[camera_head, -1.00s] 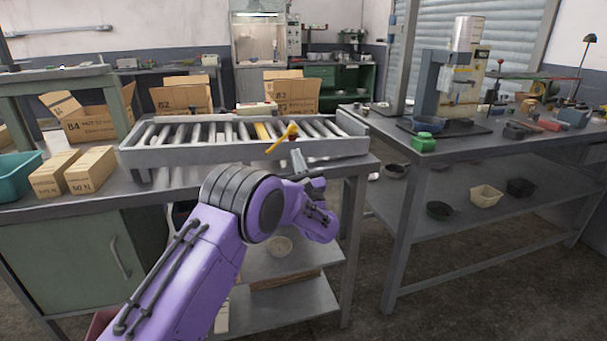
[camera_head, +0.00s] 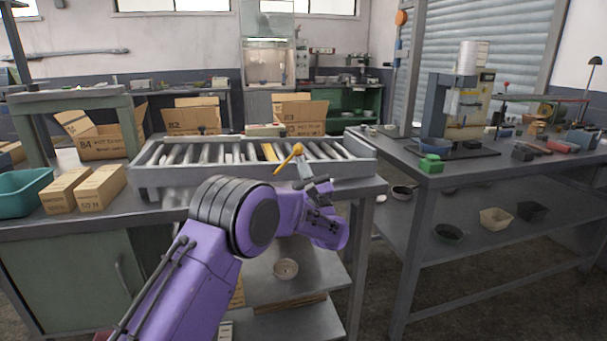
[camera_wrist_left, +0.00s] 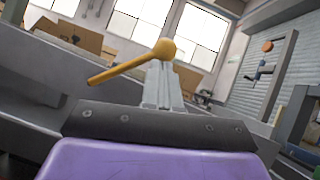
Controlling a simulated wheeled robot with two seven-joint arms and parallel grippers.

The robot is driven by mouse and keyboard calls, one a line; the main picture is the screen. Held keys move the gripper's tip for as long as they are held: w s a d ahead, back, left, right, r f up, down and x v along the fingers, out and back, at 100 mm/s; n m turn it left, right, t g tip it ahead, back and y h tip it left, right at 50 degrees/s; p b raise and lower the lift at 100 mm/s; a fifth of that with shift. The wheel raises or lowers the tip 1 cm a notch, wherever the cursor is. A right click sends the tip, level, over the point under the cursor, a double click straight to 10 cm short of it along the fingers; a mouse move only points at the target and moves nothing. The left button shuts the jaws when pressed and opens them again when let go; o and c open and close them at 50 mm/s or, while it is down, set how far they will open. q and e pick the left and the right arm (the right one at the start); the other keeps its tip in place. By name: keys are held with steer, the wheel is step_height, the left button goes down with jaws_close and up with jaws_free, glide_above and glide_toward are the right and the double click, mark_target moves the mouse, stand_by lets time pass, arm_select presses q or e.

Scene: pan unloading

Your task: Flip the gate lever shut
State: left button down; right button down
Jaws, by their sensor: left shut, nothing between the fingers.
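The yellow gate lever (camera_head: 287,158) stands at the near side of the roller conveyor (camera_head: 160,184). It slants up to the right and ends in a round knob. My left gripper (camera_head: 303,163) is shut and empty, its fingertips close by the knob. In the left wrist view the lever (camera_wrist_left: 120,73) runs from lower left up to the knob, right at the tips of my shut fingers (camera_wrist_left: 163,72). I cannot tell whether they touch. My right gripper is not in view.
Two cartons (camera_head: 100,187) and a teal bin (camera_head: 22,190) sit left of the conveyor. Open boxes (camera_head: 193,116) stand behind it. A second bench (camera_head: 420,178) with a machine (camera_head: 462,110) is at the right, across a gap.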

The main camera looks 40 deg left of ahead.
arm_select(q)
steer(key=s+a+r+n+g+h+b, duration=0.2)
steer(key=n+g+b, duration=0.4)
steer(key=n+b, duration=0.3)
steer(key=s+a+r+n+g+h+b, duration=0.2)
steer(key=s+a+n+g+b, duration=0.2)
steer(key=n+b, duration=0.5)
steer(key=shift+s+a+r+n+g, duration=0.15)
steer(key=shift+s+r+n+g, duration=0.45)
steer(key=shift+n, duration=1.4)
steer(key=shift+s+f+g, duration=0.1)
steer(key=shift+f+g, duration=0.15)
steer(key=shift+g, duration=0.05)
